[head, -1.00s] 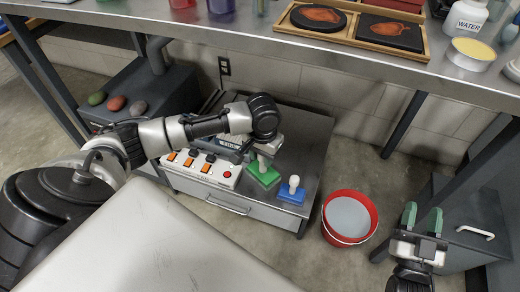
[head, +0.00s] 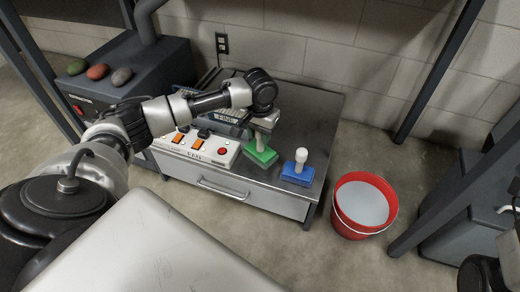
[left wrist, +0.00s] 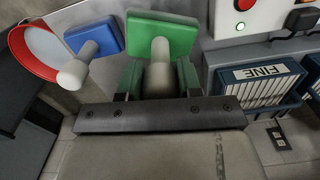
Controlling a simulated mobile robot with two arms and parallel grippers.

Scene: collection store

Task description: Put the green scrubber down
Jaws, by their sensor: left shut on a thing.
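The green scrubber (head: 260,154), a green block with a pale upright handle, is at the grey cabinet top, left of a blue scrubber (head: 297,173). My left gripper (head: 262,134) is above it, shut on its handle. In the left wrist view, the gripper's green fingers (left wrist: 160,80) flank the handle of the green scrubber (left wrist: 160,34), with the blue scrubber (left wrist: 94,38) beside it. I cannot tell whether the green block touches the cabinet top. My right gripper (head: 510,246) is cut off at the right edge, its fingers out of view.
A white switch box (head: 205,148) with orange switches and a red button stands left of the green scrubber. A blue rack (left wrist: 264,86) is behind the box. A red bucket (head: 364,206) stands on the floor to the right. The cabinet top (head: 312,112) is bare behind the scrubbers.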

